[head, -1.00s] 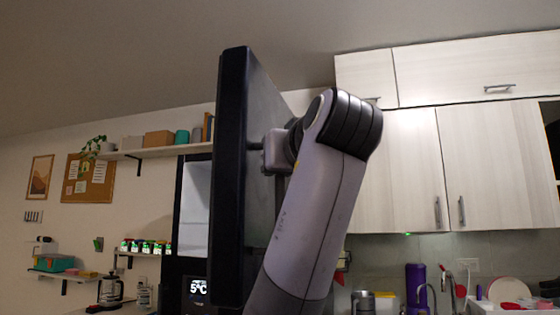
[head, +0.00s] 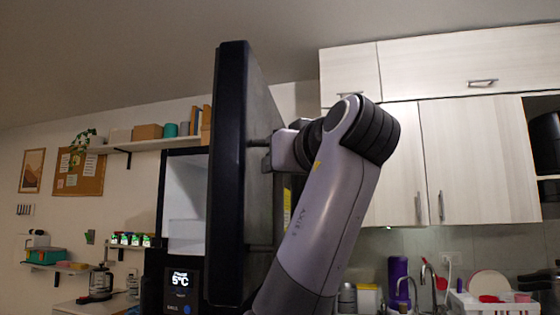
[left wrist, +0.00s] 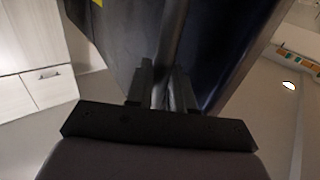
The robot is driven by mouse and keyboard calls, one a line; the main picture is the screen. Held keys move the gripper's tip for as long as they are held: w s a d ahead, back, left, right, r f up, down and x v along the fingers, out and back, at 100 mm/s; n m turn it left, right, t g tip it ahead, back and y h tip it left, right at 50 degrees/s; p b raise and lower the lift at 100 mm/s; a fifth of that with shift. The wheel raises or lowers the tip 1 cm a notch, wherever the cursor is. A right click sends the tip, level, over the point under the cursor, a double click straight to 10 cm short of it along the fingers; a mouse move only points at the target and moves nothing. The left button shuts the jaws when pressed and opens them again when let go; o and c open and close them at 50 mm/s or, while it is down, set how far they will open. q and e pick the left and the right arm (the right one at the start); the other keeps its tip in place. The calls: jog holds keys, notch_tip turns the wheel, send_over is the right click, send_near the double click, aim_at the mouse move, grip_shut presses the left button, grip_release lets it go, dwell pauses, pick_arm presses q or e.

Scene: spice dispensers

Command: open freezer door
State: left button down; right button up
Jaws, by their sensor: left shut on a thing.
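The freezer door (head: 228,180) stands open in the head view, a tall dark slab seen nearly edge-on. To its left the pale freezer interior (head: 185,205) shows. My left gripper (left wrist: 163,88) is shut on the door handle (left wrist: 171,50) in the left wrist view, with a finger on either side of the bar. In the head view my left arm reaches up on the right of the door, its gripper (head: 279,150) at the handle side; the fingertips are hard to make out there. My right gripper is not in view.
A wall shelf (head: 150,145) with boxes and a smaller shelf with spice dispensers (head: 131,239) are at left. White cabinets (head: 470,160) and a sink area lie at right.

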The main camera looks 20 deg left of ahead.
pick_arm(q)
jog(key=shift+a+r, duration=0.15)
jog(key=shift+r, duration=0.1)
jog(key=c, duration=1.1)
grip_release()
jog(key=shift+w, duration=0.15)
jog(key=b+v, duration=0.1)
jog(key=v, duration=0.5)
jog(key=shift+d+f+b, duration=0.2)
jog(key=shift+d+b, duration=0.15)
jog(key=shift+d, duration=0.05)
